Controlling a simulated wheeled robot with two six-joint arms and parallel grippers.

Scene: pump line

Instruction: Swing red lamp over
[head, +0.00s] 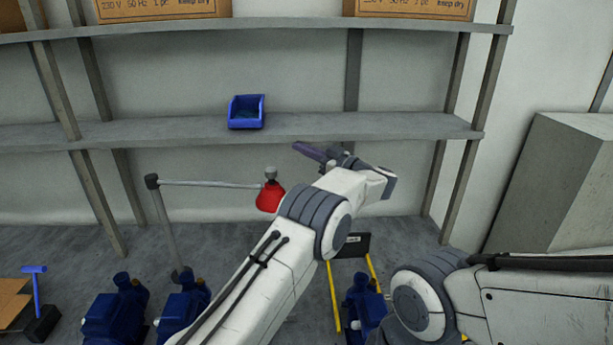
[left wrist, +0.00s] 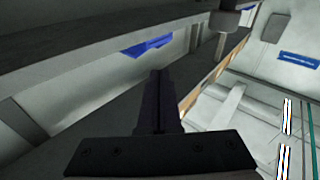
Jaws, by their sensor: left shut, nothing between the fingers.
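The red lamp (head: 270,196) hangs shade down from the right end of a grey jointed arm (head: 210,184). That arm runs left to a dark joint on a grey post (head: 166,228). My left gripper (head: 299,148) appears above and slightly right of the lamp in the head view, in front of the shelf, and apart from the lamp. Its dark fingers are shut and empty; they also show closed together in the left wrist view (left wrist: 158,98). The lamp cannot be made out in the left wrist view. My right gripper is out of view.
A blue bin (head: 246,112) sits on the middle shelf (head: 390,127). Cardboard boxes (head: 160,8) stand on the top shelf. Several blue pumps (head: 117,311) stand below, with a yellow-legged stand (head: 352,246) at centre. A grey cabinet (head: 560,185) is at right.

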